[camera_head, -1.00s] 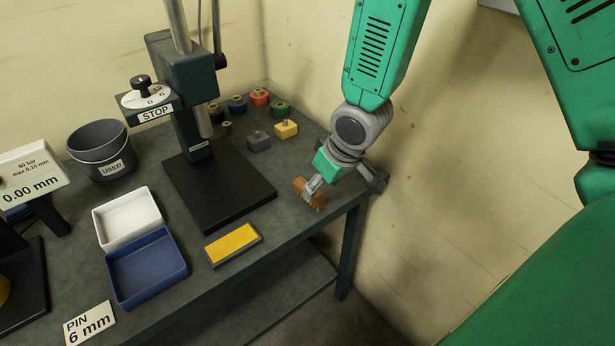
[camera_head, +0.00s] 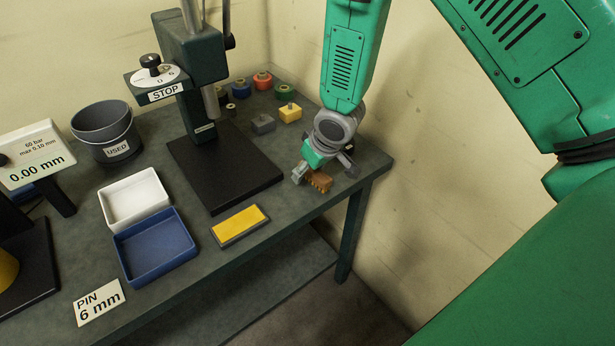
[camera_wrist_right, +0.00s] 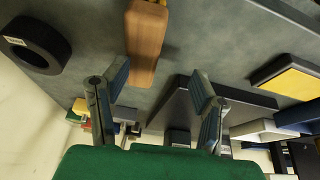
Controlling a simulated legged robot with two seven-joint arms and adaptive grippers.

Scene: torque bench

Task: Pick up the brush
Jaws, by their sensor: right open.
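The brush (camera_head: 319,181) lies on the bench near its right front corner, with a brown wooden body. In the right wrist view the brush (camera_wrist_right: 146,45) shows as a wooden block at the top, beyond the fingertips and a little left of the middle between them. My right gripper (camera_head: 298,176) is beside it on its left in the head view. The right gripper (camera_wrist_right: 160,80) is open, with nothing between its fingers. Whether a finger touches the brush I cannot tell. My left gripper is not in view.
A black ring (camera_wrist_right: 36,45) lies near the brush in the wrist view. A yellow pad (camera_head: 240,224), a blue tray (camera_head: 153,271), a white tray (camera_head: 110,213) and a press with a black base (camera_head: 238,188) stand to the left. Coloured blocks and spools sit behind.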

